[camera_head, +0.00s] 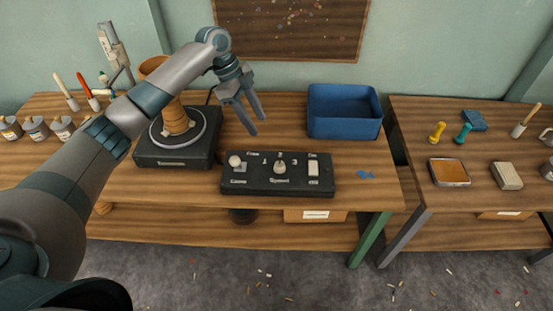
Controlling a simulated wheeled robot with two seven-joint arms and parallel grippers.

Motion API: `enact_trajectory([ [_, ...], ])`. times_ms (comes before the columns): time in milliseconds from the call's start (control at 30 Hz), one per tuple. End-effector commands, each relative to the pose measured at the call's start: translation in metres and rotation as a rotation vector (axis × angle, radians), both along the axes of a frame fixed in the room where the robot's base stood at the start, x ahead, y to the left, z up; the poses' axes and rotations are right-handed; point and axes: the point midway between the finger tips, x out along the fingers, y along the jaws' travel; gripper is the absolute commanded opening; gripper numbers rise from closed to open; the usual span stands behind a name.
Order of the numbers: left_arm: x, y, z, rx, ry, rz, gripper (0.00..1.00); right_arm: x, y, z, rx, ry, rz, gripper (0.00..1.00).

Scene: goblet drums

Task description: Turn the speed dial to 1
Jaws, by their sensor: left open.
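A black control box (260,185) lies on the wooden workbench in the head view, centre. The speed dial (280,167) is a pale knob in its middle, above the label "Speed" and with the marks 1, 2 and 3 around it. Its pointing direction is too small to tell. My left gripper (251,122) is open and empty, fingers pointing down, above the bench behind the box and apart from the dial. My right gripper is not in view.
Left of the control box, a brown goblet drum (176,121) stands on a black turntable (180,156), partly behind my left arm. A blue bin (343,125) stands behind and right of the box.

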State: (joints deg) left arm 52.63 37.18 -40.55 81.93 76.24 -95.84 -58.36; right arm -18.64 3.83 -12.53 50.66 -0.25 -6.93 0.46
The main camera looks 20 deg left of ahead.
Motion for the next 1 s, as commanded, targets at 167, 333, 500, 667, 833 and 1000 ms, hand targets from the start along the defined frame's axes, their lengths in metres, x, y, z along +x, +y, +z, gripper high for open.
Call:
enact_trajectory([
  [167, 0.0, -0.005, -0.013, 0.0, 0.003, 0.001, 0.44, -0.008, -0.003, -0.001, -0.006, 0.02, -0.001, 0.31],
  [333, -0.001, -0.015, -0.033, -0.001, 0.003, 0.0, 0.44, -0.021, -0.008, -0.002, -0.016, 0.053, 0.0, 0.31],
  [500, 0.0, -0.026, -0.061, -0.001, 0.004, 0.001, 0.44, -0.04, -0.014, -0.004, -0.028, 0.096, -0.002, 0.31],
  [667, 0.0, -0.037, -0.088, 0.0, 0.004, 0.0, 0.44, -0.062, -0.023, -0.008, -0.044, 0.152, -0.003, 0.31],
  [833, 0.0, -0.049, -0.116, -0.001, 0.004, 0.001, 0.44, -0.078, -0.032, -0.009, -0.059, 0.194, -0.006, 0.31],
  [1000, 0.0, -0.058, -0.139, 0.0, 0.001, 0.001, 0.44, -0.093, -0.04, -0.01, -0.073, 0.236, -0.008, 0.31],
])
